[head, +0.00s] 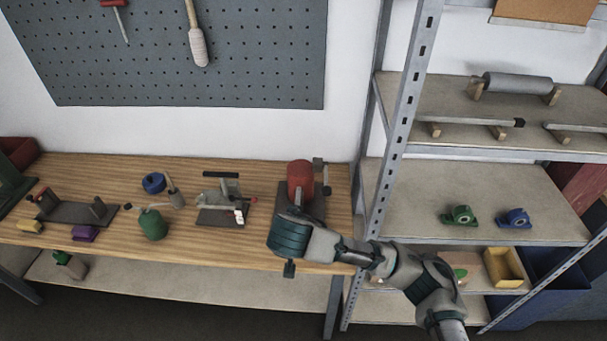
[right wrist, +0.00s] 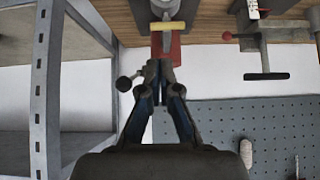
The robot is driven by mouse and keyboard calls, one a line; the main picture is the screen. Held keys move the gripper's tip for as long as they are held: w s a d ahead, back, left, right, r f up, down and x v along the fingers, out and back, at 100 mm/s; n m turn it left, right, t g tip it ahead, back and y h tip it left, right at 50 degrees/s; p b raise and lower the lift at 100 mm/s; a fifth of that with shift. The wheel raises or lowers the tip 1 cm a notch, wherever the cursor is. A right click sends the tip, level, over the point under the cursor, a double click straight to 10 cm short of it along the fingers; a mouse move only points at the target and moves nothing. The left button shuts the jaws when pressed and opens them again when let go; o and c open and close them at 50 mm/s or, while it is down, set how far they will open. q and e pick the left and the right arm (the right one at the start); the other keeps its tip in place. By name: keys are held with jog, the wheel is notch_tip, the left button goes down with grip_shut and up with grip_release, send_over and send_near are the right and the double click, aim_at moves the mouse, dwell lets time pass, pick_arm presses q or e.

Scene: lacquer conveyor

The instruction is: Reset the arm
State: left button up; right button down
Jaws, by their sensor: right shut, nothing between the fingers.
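My right arm comes in from the lower right in the head view. Its grey and dark-green hand (head: 290,237) is over the front edge of the wooden bench, in front of a red cylinder (head: 300,180) on a dark base; its fingertips are hard to make out there. In the right wrist view my right gripper (right wrist: 159,70) has its fingers together and holds nothing. A red part (right wrist: 172,52) with a yellow bar (right wrist: 168,26) is just beyond the fingertips; I cannot tell whether they touch. My left gripper is in neither view.
The bench (head: 225,255) carries a toggle-clamp fixture (head: 220,200), a green bottle (head: 152,224), a blue round part (head: 153,183) and a purple block (head: 85,233). A metal shelf rack (head: 400,130) stands close on the right. A pegboard (head: 250,50) is behind.

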jog(key=s+d+f+n+g+y, duration=0.15)
jog(key=s+f, duration=0.25)
jog(key=f, duration=0.5)
jog(key=s+d+f+g+y, duration=0.1)
jog(key=s+f+g+y, duration=0.15)
jog(key=f, duration=0.55)
jog(key=s+d+f+g+h, duration=0.1)
jog(key=s+d+f+h, duration=0.1)
jog(key=s+d+f, duration=0.85)
jog(key=s+d+f+h, duration=0.2)
jog(key=s+d+f, duration=0.6)
jog(key=s+d, duration=0.45)
notch_tip(320, 180, down, 20)
jog(key=g, duration=0.1)
jog(key=s+f, duration=0.4)
jog(key=f, duration=0.3)
jog(key=s+d+f+g, duration=0.1)
jog(key=s+f, duration=0.4)
jog(key=f, duration=0.3)
jog(key=shift+s+d+n, duration=0.25)
jog(key=shift+s+n, duration=0.05)
jog(key=shift+n, duration=0.15)
